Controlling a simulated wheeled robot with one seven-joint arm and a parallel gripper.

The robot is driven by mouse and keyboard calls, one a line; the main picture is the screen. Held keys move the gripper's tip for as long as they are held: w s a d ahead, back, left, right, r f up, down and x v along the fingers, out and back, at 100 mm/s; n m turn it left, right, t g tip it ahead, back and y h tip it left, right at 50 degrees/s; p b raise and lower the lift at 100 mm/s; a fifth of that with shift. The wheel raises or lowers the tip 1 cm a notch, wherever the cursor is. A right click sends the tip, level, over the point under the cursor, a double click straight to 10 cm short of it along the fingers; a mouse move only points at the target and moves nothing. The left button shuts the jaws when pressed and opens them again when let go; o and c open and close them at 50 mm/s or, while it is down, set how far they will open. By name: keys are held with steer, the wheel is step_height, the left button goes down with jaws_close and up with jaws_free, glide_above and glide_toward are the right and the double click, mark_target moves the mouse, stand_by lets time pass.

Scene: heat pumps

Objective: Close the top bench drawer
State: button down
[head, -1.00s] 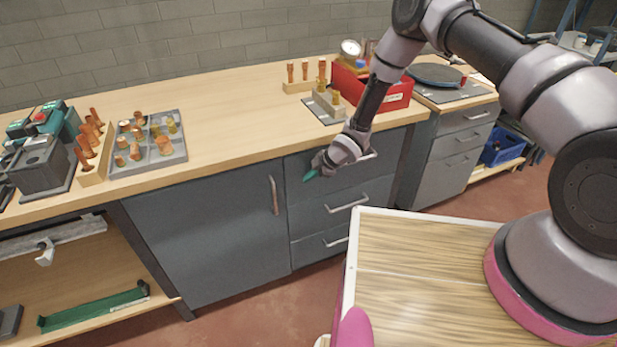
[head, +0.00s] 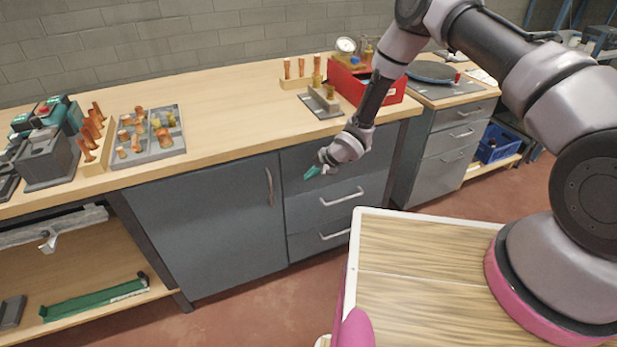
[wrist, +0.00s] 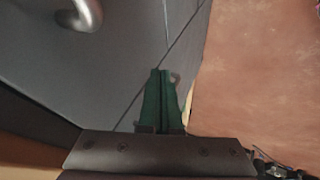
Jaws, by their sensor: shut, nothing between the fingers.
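The top bench drawer (head: 298,162) is the upper grey front in the drawer stack under the wooden bench top. It looks about flush with the fronts below, though my wrist covers its middle and its handle. My gripper (head: 312,172) is in front of this drawer's left part, its green fingers pointing left and down. In the wrist view the fingers (wrist: 161,98) are together with nothing between them. A grey front and a curved metal handle (wrist: 82,14) show there; I cannot tell which front it is. Contact between fingers and drawer cannot be told.
Two lower drawers with handles (head: 342,197) sit below, and a cabinet door (head: 205,230) is to the left. The bench top (head: 225,105) holds a red bin (head: 385,90), peg racks and a grey tray (head: 150,155). Red floor lies free in front.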

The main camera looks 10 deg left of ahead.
steer(key=w+d+r+m+t+h, duration=0.1)
steer(key=w+d+r+m, duration=0.1)
steer(key=d+r, duration=0.55)
steer(key=w+d+r+m+t+h, duration=0.15)
steer(key=d+r, duration=0.25)
steer(key=r, duration=0.6)
steer(key=w+d+r+m+h, duration=0.1)
steer(key=w+d+r+m, duration=0.3)
steer(key=r, duration=0.5)
steer(key=s+d+r+m+t+h, duration=0.1)
steer(key=s+d+r+m, duration=0.15)
steer(key=d+r, duration=0.45)
steer(key=s+d+r+m+t+h, duration=0.1)
steer(key=d+r+m, duration=0.2)
steer(key=d+r, duration=0.45)
steer(key=s+d+r+m, duration=0.3)
steer(key=s+r+m, duration=0.1)
steer(key=s+r, duration=0.15)
steer(key=s+d+r+m, duration=0.3)
steer(key=s+d+r, duration=0.15)
steer(key=r, duration=0.25)
steer(key=s+r+m, duration=0.3)
steer(key=s+m, duration=0.1)
steer(key=s, duration=0.4)
steer(key=s+d+r+m, duration=0.1)
steer(key=s+r+m, duration=0.2)
steer(key=s, duration=0.6)
steer(key=shift+s+d+m+y, duration=0.25)
steer(key=shift+d+m+y, duration=0.05)
steer(key=shift+m+y, duration=0.1)
